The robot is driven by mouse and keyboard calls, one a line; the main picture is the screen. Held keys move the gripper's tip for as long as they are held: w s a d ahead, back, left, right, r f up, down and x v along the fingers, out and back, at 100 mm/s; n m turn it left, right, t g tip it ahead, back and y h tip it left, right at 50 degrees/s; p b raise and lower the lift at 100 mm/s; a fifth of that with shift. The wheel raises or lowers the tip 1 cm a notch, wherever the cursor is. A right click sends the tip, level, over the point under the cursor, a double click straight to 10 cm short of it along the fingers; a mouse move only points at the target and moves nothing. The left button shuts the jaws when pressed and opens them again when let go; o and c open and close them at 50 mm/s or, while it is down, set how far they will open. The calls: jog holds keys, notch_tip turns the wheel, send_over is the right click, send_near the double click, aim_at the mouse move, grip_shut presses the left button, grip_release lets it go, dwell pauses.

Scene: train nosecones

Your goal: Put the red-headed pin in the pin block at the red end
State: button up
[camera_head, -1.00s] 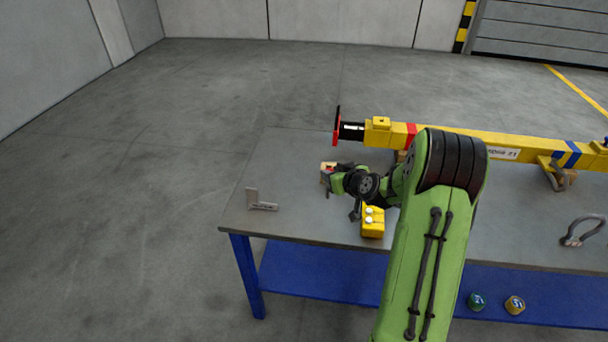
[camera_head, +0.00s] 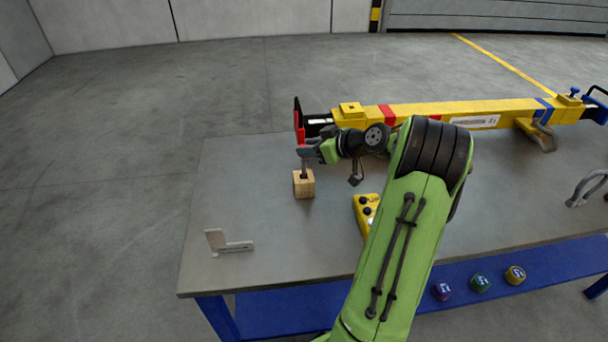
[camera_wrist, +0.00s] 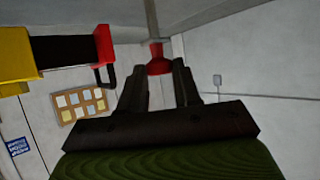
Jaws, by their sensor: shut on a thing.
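My gripper (camera_head: 303,152) is shut on the red-headed pin, above a small wooden block (camera_head: 303,187) on the table. The pin's red head (camera_head: 301,134) stands above the fingers and its grey shaft (camera_head: 304,168) points down to the wooden block. I cannot tell whether its tip is still inside the hole. In the wrist view the red head (camera_wrist: 158,61) shows at the fingertips (camera_wrist: 160,80). The pin block (camera_head: 351,109), a small yellow block, sits on top of the yellow beam (camera_head: 460,112) beside the red band, to the right of and behind my gripper.
A black and red end piece (camera_head: 298,118) projects from the beam close behind my gripper. A yellow box with dark buttons (camera_head: 366,212) stands beneath my arm. A grey angle bracket (camera_head: 228,244) lies front left. A shackle (camera_head: 588,188) lies right. The left tabletop is mostly clear.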

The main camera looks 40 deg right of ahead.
aim_at(305, 164)
notch_tip(305, 164, down, 5)
jog(key=shift+w+f+b, duration=0.15)
jog(key=shift+f+b, duration=0.05)
jog(key=shift+b, duration=0.45)
jog(key=shift+f, duration=0.1)
jog(key=o, duration=1.1)
